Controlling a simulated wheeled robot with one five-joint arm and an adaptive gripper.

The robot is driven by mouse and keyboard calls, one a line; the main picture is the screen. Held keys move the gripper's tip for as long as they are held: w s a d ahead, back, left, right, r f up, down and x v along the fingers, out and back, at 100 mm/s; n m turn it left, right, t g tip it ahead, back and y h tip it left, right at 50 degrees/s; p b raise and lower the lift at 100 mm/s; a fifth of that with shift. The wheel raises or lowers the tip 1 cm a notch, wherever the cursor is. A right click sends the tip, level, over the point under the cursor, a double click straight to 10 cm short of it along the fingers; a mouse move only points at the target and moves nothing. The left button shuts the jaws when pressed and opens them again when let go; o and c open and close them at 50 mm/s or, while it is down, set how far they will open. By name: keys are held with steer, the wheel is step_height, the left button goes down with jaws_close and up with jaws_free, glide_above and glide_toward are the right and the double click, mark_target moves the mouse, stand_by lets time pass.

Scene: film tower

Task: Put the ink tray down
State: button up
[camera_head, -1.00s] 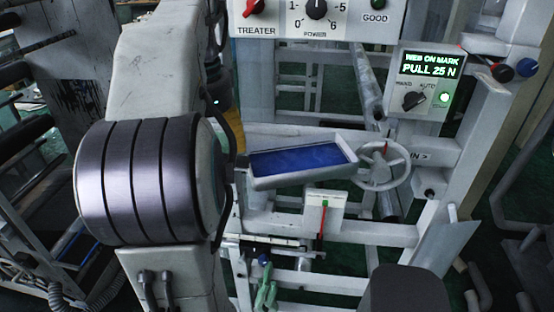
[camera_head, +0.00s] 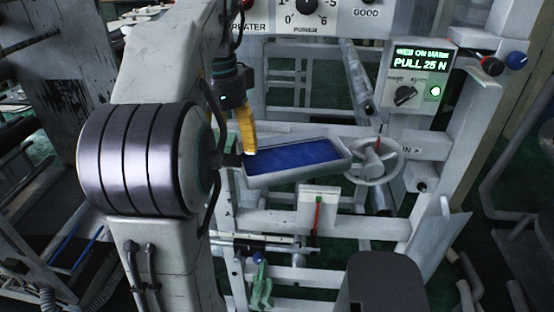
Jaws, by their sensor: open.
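The ink tray (camera_head: 300,173) is a shallow pale tray with blue ink in it. It lies roughly level at the white machine frame, left of the handwheel. A short dark piece juts from its left end, partly hidden by my arm. My gripper (camera_head: 248,150) points down from its dark body, and a yellow finger shows at the tray's back left corner. The gripper is open. The other finger is hidden or overlapped, and I cannot tell whether the visible one touches the tray.
A white handwheel (camera_head: 374,160) stands close at the tray's right end. A control box (camera_head: 419,76) reads "WEB ON MARK, PULL 25 N". A white plate with a red pointer (camera_head: 318,208) sits below the tray. Frame bars surround the tray.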

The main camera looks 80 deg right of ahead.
mark_target(228, 158)
steer(key=shift+a+f, duration=0.1)
steer(key=shift+f, duration=2.2)
steer(key=shift+o, duration=0.3)
jaws_close()
